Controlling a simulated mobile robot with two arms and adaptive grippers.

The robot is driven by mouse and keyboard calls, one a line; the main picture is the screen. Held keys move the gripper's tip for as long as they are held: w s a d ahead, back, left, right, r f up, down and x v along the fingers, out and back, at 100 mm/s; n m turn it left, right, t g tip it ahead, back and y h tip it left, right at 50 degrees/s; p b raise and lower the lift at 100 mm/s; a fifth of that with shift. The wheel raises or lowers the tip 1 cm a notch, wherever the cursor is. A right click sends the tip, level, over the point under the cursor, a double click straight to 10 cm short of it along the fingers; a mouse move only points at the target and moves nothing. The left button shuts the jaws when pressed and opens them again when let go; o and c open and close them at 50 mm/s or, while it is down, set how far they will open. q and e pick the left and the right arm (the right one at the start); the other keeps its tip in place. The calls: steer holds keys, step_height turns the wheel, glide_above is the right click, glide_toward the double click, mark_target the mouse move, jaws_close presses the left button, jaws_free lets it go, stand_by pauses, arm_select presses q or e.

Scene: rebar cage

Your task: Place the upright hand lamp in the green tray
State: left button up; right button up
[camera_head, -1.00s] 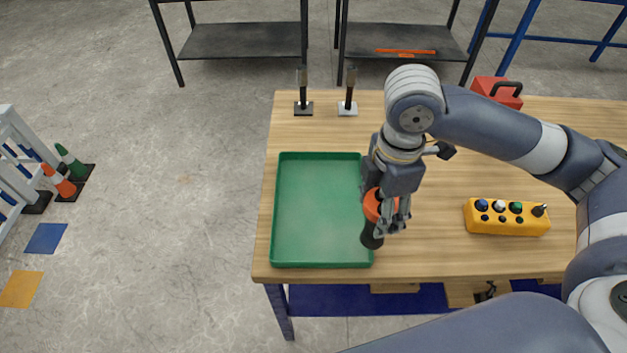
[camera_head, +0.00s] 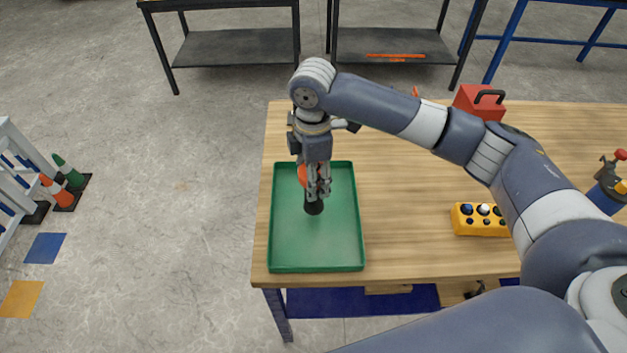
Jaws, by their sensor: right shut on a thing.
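The green tray (camera_head: 317,250) lies on the left end of the wooden table. My right gripper (camera_head: 318,190) points down over the back half of the tray and is shut on the hand lamp (camera_head: 313,207). The lamp is upright, with an orange upper part and a black lower end; the fingers hide part of it. I cannot tell whether its lower end touches the tray floor. My left gripper is not in view.
The wooden table (camera_head: 410,250) has free room right of the tray. A yellow control box (camera_head: 480,220) and a red case (camera_head: 478,102) stand further right, near my right arm. Dark shelves (camera_head: 238,47) stand behind the table. Traffic cones (camera_head: 68,172) stand on the floor at left.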

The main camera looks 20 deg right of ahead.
step_height(320, 180, down, 2)
steer(key=shift+d+f+p, duration=0.1)
steer(key=shift+p, duration=0.25)
steer(key=shift+f, duration=0.2)
steer(key=o, duration=1.3)
steer(key=shift+f, duration=0.15)
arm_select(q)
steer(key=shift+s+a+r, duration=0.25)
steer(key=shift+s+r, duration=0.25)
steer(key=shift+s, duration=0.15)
arm_select(e)
steer(key=shift+s, duration=0.1)
steer(key=shift+r, duration=0.55)
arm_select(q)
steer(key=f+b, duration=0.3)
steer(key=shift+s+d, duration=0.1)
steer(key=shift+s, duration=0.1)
arm_select(e)
step_height(320, 180, up, 11)
steer(key=shift+r, duration=0.1)
